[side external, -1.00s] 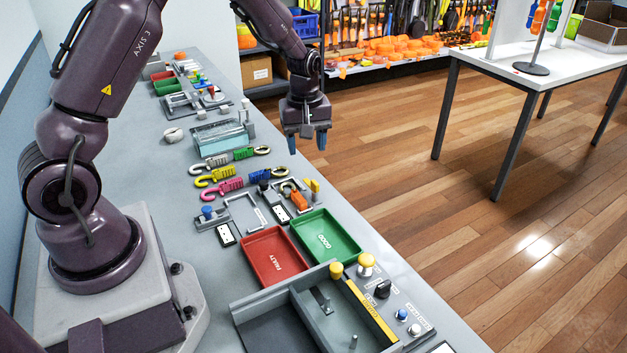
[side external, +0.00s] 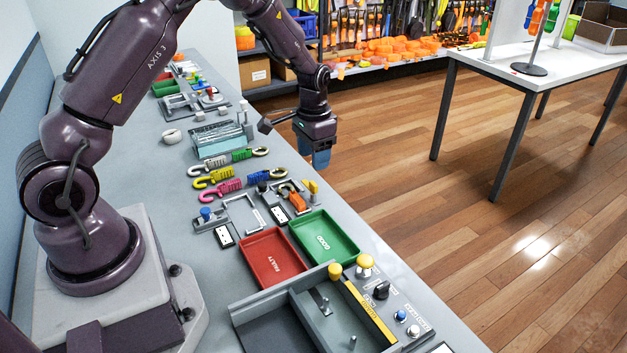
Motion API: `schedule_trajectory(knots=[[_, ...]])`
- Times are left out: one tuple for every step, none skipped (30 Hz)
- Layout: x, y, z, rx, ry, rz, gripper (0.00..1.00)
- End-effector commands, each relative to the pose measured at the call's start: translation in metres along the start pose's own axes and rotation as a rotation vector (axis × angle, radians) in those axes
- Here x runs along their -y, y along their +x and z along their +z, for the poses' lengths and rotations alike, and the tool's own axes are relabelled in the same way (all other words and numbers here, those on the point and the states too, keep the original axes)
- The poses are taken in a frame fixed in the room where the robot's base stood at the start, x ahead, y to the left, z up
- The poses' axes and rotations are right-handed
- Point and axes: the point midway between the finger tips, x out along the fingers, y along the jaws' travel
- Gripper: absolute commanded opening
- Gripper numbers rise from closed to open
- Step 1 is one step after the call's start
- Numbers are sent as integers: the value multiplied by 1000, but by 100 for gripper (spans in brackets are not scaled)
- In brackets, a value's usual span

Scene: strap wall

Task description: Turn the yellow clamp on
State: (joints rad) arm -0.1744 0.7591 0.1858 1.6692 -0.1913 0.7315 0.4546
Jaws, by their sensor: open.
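No part is plainly labelled as the yellow clamp. A small upright yellow piece (side external: 313,187) stands beside an orange block (side external: 297,201) on a small fixture at the bench's right edge. A yellow hook-shaped piece (side external: 214,177) lies on the bench between a grey-and-green one and a pink one. My gripper (side external: 320,161) points down with blue fingertips, above and behind the small upright yellow piece, out past the bench edge in the picture. It is open and touches nothing that I can see. The gap between its fingers is hard to see from this side.
A red tray (side external: 272,257) and a green tray (side external: 325,238) lie nearer the camera. In front is a grey box (side external: 275,300) with yellow knobs (side external: 335,271). A clear-sided box (side external: 218,140) stands behind the hooks.

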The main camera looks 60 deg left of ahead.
Motion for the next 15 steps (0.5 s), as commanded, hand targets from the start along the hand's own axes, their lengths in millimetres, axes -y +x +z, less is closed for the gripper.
schedule_trajectory(knots=[[0, 13, 1, 5, -1, 1, 53], [0, 19, 1, 6, -1, 1, 53], [0, 27, 1, 5, -1, 1, 53], [0, 33, 1, 5, 0, 1, 53], [0, 38, 1, 4, -1, 1, 53], [0, 45, 1, 4, -1, 1, 53], [0, 50, 1, 4, 0, 1, 53], [0, 54, 1, 4, 0, 1, 53], [0, 59, 0, 2, 0, 0, 53], [0, 62, 0, 2, -1, 1, 53], [0, 65, 0, 2, -1, 1, 53], [0, 68, 0, 1, -1, 1, 53], [0, 70, 0, 0, -1, 1, 53], [0, 72, 0, -1, -2, 0, 53], [0, 73, 0, -1, -2, 0, 53]])
